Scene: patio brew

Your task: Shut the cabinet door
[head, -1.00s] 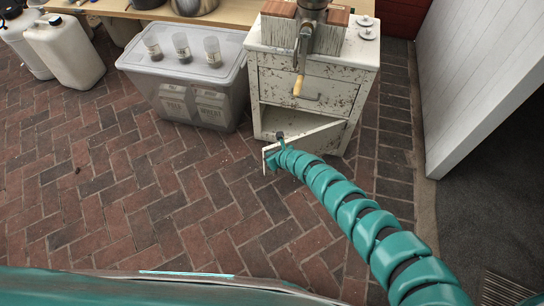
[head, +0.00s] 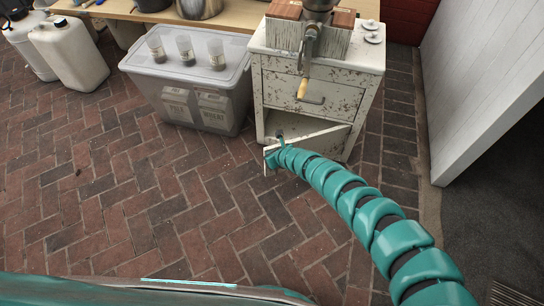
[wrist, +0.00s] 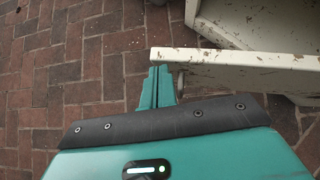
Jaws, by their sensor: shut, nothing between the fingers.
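The cabinet (head: 262,88) is cream with worn, chipped paint and stands at the back centre in the head view. Its lower door (head: 318,139) stands ajar, hinged at the right, with its free edge swung out at the left. Part of the open compartment shows above the door. My gripper (head: 272,157) is at the door's free end. In the wrist view the shut fingers (wrist: 158,84) sit at the left end of the door (wrist: 235,60), on its outer side, close to a small metal fitting (wrist: 180,80). Whether they touch the door is unclear.
A clear lidded bin (head: 190,88) stands close at left. A white wall panel (head: 480,85) is at right. The brick floor in front is free.

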